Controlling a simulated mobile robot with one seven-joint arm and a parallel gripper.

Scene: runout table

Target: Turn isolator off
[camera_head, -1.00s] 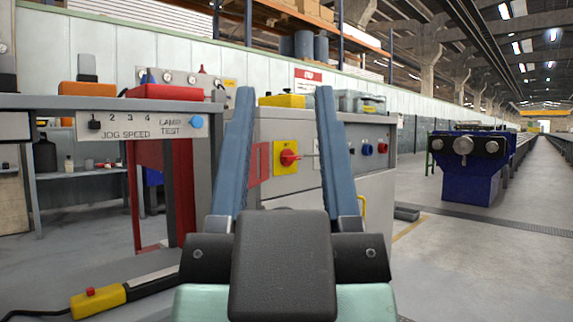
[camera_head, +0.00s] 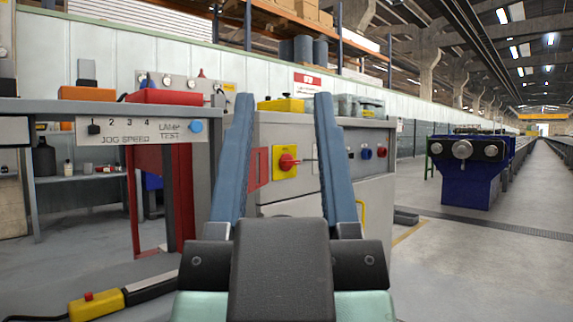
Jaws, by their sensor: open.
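The isolator is a red rotary handle (camera_head: 288,162) on a yellow plate (camera_head: 279,172), on the front of a grey cabinet (camera_head: 362,190). The handle's grip points right, roughly level. My gripper (camera_head: 282,98) is open and empty, its two blue fingers pointing forward and up. In the picture the handle shows between the fingers, and the gripper is apart from it on the near side. The right finger hides part of the cabinet front just right of the yellow plate.
Blue and red knobs (camera_head: 367,153) sit right of the isolator. A jog speed panel (camera_head: 141,130) with a blue lamp-test button is on the bench at left. A yellow pendant (camera_head: 97,305) lies low left.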

